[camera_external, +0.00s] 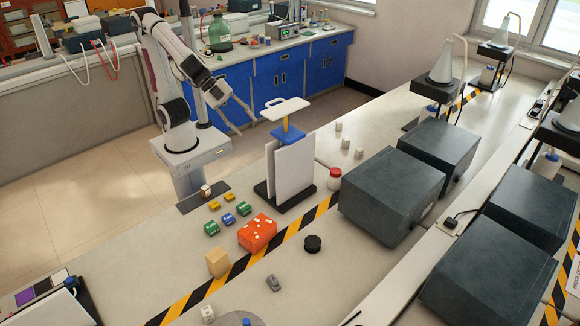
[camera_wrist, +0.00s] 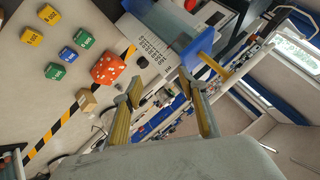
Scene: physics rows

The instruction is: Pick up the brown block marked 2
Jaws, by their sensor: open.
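A tan-brown block (camera_external: 217,262) stands on the bench at the front, left of the red dotted block; no number can be read on it. What looks like the same block (camera_wrist: 87,101) shows in the wrist view beside the striped tape. A small brown and white block (camera_external: 205,190) sits near my base; its marking is too small to read. My gripper (camera_external: 238,117) is raised, well behind and above the blocks, touching none. In the wrist view my gripper (camera_wrist: 160,76) has its two fingers spread with nothing between them.
A red dotted block (camera_external: 257,233) and several green, blue and yellow blocks (camera_external: 228,220) lie nearby. A stand with white panels and a blue block (camera_external: 289,160) rises behind them. Large dark boxes (camera_external: 392,195) are at right. A black round object (camera_external: 312,243) lies in front.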

